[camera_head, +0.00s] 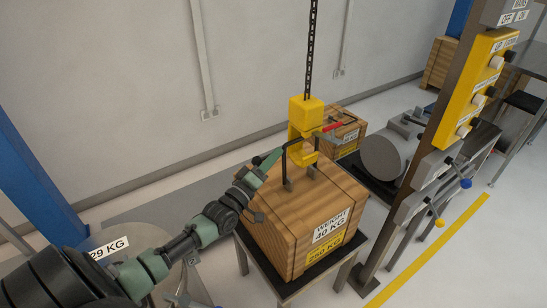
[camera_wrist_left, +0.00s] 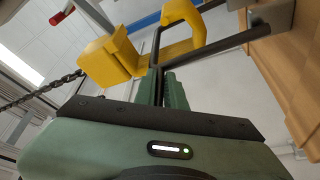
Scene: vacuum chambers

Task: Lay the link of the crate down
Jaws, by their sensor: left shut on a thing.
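The wooden crate (camera_head: 290,215), labelled 40 KG, sits on a dark-topped stand. Its link (camera_head: 284,165), a thin black bail, stands raised from two lugs on the crate's top. The link also shows in the wrist view (camera_wrist_left: 215,47). My left gripper (camera_head: 268,160) is shut on the link's left side, its green fingers (camera_wrist_left: 165,88) closed around the bar. The yellow hook (camera_head: 306,115) hangs right beside the link; it shows in the wrist view too (camera_wrist_left: 110,60). I cannot tell whether the link is in the hook's mouth. My right gripper is out of view.
A black chain (camera_head: 311,50) holds the hook from above. A smaller crate (camera_head: 345,130) and a grey cylinder (camera_head: 390,152) stand behind. A post with a yellow control box (camera_head: 476,85) rises at the right. A round weight marked 29 KG (camera_head: 120,250) is at the lower left.

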